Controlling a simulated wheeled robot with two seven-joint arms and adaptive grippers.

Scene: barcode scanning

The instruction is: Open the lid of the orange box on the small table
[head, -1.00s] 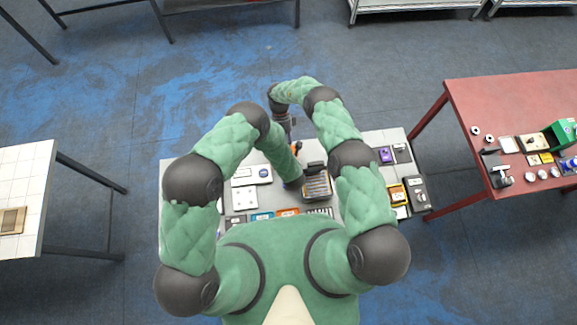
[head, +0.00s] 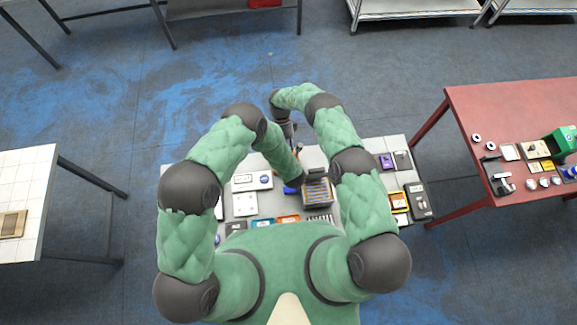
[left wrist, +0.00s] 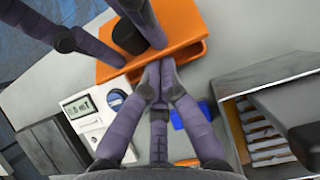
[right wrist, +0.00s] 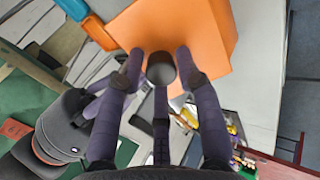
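The orange box (left wrist: 180,25) shows in the left wrist view at the top and fills the upper middle of the right wrist view (right wrist: 182,25). A black round knob (left wrist: 128,35) stands on its lid. A dark gap shows under the lid's near edge. My left gripper (left wrist: 160,77) has its fingertips together at that edge; whether they touch it is unclear. My right gripper (right wrist: 161,62) is over the lid, its fingers closely around the knob; whether they grip it I cannot tell. In the head view my arms hide most of the box and both grippers.
The small grey table (head: 395,148) is crowded. A grey container with slots (head: 318,192) lies beside the left gripper. A white device with a display (left wrist: 92,113) and a blue item (left wrist: 190,115) are near the box. A red table (head: 468,110) stands to the right.

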